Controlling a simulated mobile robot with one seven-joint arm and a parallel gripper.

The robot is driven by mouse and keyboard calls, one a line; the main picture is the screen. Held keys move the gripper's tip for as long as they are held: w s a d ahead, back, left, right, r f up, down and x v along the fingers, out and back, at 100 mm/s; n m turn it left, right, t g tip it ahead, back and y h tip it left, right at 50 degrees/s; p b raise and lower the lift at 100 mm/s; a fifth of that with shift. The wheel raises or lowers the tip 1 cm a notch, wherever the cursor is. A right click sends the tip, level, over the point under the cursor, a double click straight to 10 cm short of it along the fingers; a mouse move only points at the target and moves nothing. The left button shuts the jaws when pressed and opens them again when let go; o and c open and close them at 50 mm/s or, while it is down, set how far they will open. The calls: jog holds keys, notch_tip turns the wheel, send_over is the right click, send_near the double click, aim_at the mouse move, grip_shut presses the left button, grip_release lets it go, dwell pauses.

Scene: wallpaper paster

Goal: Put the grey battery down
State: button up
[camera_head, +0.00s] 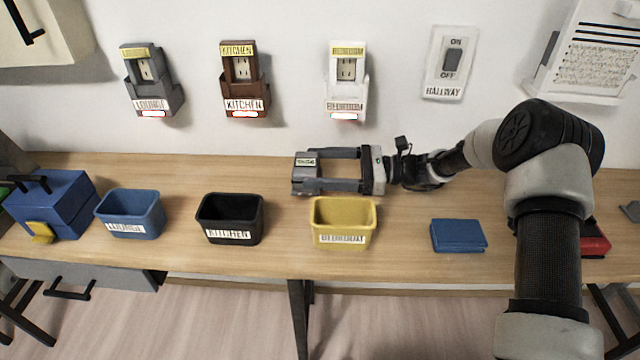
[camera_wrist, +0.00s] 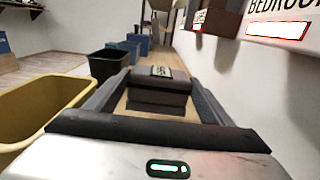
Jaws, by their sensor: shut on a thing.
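The grey battery (camera_head: 306,172) is a small dark grey block with a pale label on top. My gripper (camera_head: 308,176) is shut on it, with one finger along each side. The battery is over the back part of the bench, behind the gap between the black and yellow bins. In the wrist view the battery (camera_wrist: 160,90) sits between the fingertips, label upward. I cannot tell whether its underside touches the bench top (camera_head: 400,215).
A yellow bin (camera_head: 343,235), a black KITCHEN bin (camera_head: 230,220) and a blue LOUNGE bin (camera_head: 130,214) stand along the bench. A blue box (camera_head: 50,205) is at the left and a blue flat block (camera_head: 458,235) at the right. Grey (camera_head: 150,80), brown (camera_head: 243,80) and white (camera_head: 346,80) holders hang on the wall.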

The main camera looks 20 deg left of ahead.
jog(key=shift+f+b, duration=0.5)
jog(key=shift+f, duration=1.55)
jog(key=shift+f, duration=0.1)
jog(key=o, duration=1.2)
